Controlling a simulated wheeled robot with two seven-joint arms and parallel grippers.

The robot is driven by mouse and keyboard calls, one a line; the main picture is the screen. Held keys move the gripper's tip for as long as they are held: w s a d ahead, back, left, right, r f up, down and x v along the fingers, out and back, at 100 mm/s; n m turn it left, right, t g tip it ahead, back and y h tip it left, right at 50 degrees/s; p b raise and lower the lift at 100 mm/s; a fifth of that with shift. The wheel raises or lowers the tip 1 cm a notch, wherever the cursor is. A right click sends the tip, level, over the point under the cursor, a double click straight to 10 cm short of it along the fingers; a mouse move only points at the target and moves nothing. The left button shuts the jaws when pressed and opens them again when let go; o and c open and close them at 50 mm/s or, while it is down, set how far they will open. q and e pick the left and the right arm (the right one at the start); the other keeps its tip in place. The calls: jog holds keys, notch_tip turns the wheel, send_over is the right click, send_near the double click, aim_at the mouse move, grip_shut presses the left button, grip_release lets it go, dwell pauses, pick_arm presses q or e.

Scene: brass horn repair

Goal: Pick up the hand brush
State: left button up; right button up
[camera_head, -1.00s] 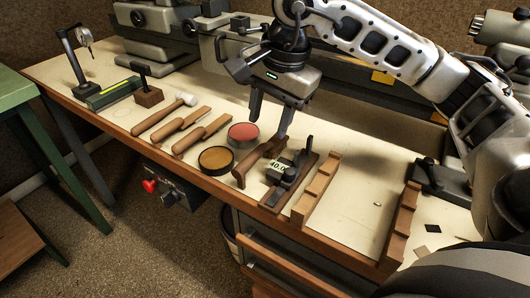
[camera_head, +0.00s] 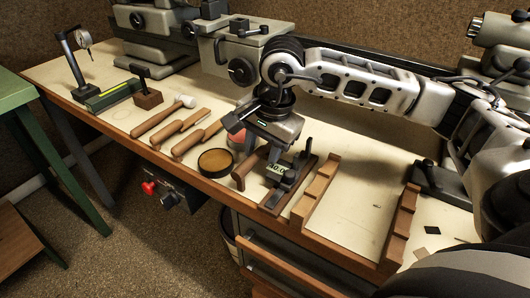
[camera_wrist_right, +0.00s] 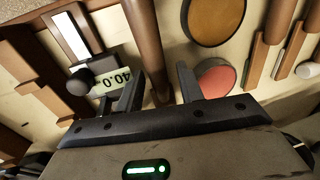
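The hand brush, a brown wooden piece (camera_head: 243,172), lies on the bench near its front edge, partly hidden by my right gripper in the head view. In the right wrist view its long brown shaft (camera_wrist_right: 147,42) runs between my fingers. My right gripper (camera_head: 263,154) is low over the bench, with its fingers on either side of the brush. In the right wrist view the fingers (camera_wrist_right: 158,88) are apart, with a gap visible on the right side of the brush. Whether the left finger touches it is unclear. My left gripper is not in view.
A digital gauge reading 40.0 (camera_head: 277,169) on a dark wood base is close beside the brush. A tan round tin (camera_head: 215,161) and a red one (camera_wrist_right: 215,78) lie on the other side. Wooden notched racks (camera_head: 316,188) stand right; wooden-handled tools (camera_head: 158,123) lie left.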

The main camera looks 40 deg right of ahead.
aim_at(261, 147)
grip_shut()
jog(key=shift+r, duration=0.15)
jog(key=shift+r, duration=0.25)
notch_tip(261, 147, up, 2)
jog(key=shift+r, duration=0.1)
jog(key=a+r, duration=0.1)
jog(key=s+a+r, duration=0.1)
jog(key=r, duration=0.1)
jog(key=s+a+r, duration=0.1)
jog(key=a+r, duration=0.1)
jog(key=shift+r, duration=0.2)
jog(key=s+a+r, duration=0.4)
jog(key=a, duration=0.4)
jog(key=shift+s+a+r, duration=0.25)
jog(key=shift+r, duration=0.1)
